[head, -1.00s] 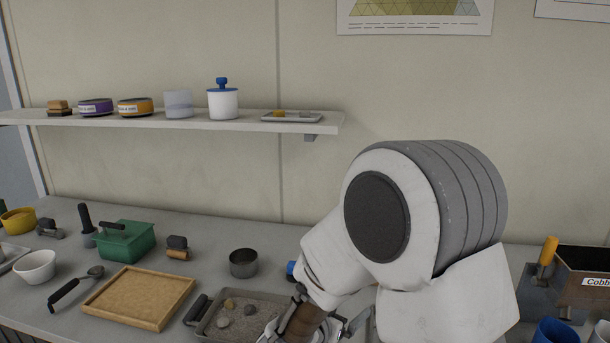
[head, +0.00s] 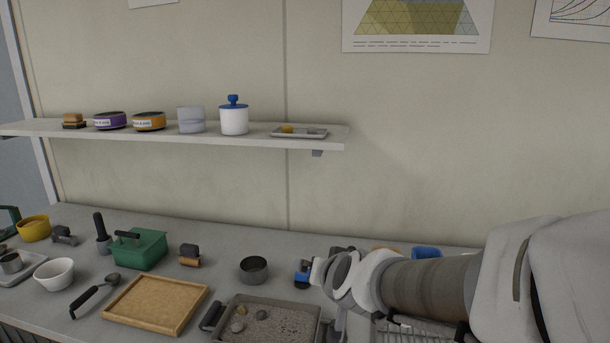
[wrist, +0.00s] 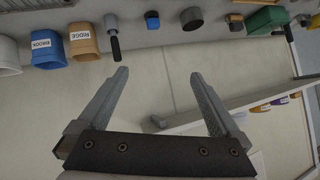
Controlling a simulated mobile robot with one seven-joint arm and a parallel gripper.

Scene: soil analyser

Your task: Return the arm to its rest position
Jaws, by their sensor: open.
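My gripper (wrist: 160,88) shows in the wrist view with its two grey fingers spread wide and nothing between them. The wrist view is turned over, with the bench things along its top edge and the wall and shelf below. In the head view my arm reaches in from the right at bench height. The gripper's fingers cannot be made out there.
On the bench are a grey tray with stones (head: 268,322), a wooden tray (head: 157,303), a green box (head: 138,249) and a dark metal cup (head: 253,270). A shelf (head: 225,137) with tubs runs along the wall.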

